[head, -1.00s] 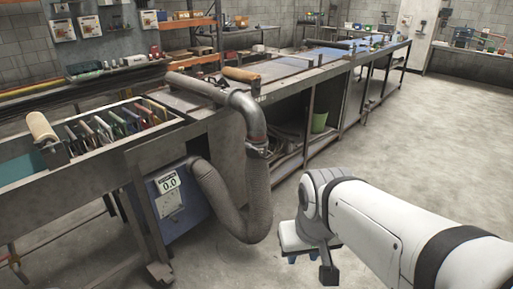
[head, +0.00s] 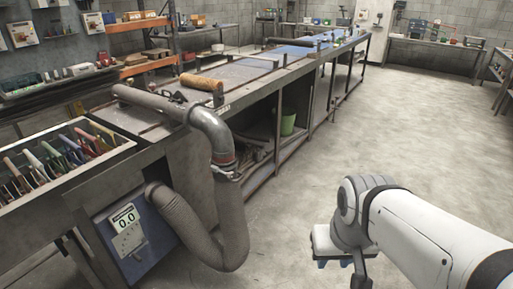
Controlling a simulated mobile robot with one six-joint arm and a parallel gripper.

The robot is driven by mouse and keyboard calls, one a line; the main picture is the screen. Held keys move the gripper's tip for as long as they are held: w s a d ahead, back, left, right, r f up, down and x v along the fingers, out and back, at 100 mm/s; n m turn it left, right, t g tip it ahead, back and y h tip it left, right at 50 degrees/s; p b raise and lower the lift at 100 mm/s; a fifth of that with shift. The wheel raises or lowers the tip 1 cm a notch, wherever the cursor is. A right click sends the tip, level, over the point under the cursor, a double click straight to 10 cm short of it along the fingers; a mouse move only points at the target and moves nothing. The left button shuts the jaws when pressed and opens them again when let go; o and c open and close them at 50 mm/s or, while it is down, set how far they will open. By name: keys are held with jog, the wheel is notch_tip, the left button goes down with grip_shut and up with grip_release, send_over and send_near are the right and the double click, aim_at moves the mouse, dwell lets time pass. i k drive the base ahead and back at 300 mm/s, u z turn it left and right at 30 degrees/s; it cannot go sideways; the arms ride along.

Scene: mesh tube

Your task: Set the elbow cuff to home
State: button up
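The elbow cuff (head: 223,160) is a narrow band with a reddish edge at the lower end of the grey metal pipe elbow (head: 211,126). Below it a mesh tube (head: 232,215) hangs, bends near the floor and runs back up to a blue box (head: 135,240). The fine setting of the cuff is too small to read. My gripper (head: 334,263) hangs at lower right, well apart from the cuff and pointing down, with blue tips partly showing. Its finger gap is not clear. I see nothing held in it.
The box's display (head: 126,218) reads 0.0. A long workbench (head: 255,80) runs to the back, with a wooden roller (head: 202,83) on top and a green bin (head: 288,124) below. A tray of coloured-handled tools (head: 62,155) is at left. Open concrete floor lies right.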

aim_at(220, 177)
jog(key=i, duration=1.05)
jog(key=u, duration=0.7)
